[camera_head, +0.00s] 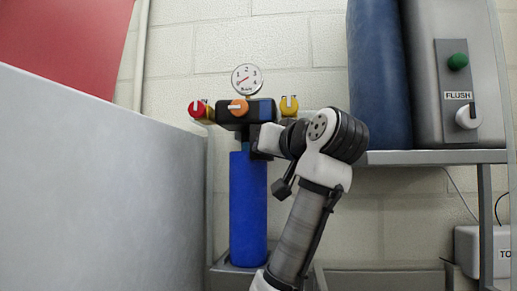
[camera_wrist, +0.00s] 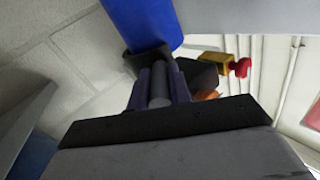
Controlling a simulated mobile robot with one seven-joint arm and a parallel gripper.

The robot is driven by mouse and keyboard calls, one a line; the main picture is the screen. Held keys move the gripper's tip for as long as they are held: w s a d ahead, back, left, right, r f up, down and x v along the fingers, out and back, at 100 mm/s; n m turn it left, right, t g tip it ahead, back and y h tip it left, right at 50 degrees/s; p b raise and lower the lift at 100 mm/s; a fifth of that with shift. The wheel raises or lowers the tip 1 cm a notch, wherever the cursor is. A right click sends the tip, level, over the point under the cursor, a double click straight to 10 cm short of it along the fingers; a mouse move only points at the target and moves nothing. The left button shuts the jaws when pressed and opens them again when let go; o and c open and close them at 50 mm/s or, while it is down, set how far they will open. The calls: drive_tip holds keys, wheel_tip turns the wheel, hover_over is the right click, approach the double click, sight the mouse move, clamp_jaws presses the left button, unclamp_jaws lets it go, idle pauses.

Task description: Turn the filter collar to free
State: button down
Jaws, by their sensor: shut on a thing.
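The filter is an upright blue cylinder (camera_head: 248,210) hanging under a dark valve block in the head view. A dark collar (camera_head: 244,147) sits at its top, mostly hidden by my gripper (camera_head: 262,145), which reaches in from the right. In the wrist view the blue cylinder (camera_wrist: 143,20) is at the top, with the black collar (camera_wrist: 132,62) at its end. My gripper (camera_wrist: 158,85) has its fingers on both sides of a grey rod-like handle (camera_wrist: 159,88) by the collar. It is shut on this handle. How far the collar is turned cannot be told.
A pale panel (camera_head: 100,190) blocks the left. A shelf (camera_head: 430,157) carrying a blue tank (camera_head: 379,75) stands right.

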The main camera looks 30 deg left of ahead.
drive_tip(key=shift+w+d+n+g+y, duration=0.35)
drive_tip(key=shift+w+n+g+y, duration=0.3)
drive_tip(key=shift+g, duration=0.25)
drive_tip(key=shift+s, duration=0.1)
drive_tip(key=c, duration=1.3)
unclamp_jaws()
drive_tip(key=b+v, duration=0.5)
drive_tip(key=v, duration=0.8)
drive_tip(key=shift+s+d+r, duration=0.2)
drive_tip(key=shift+d, duration=0.15)
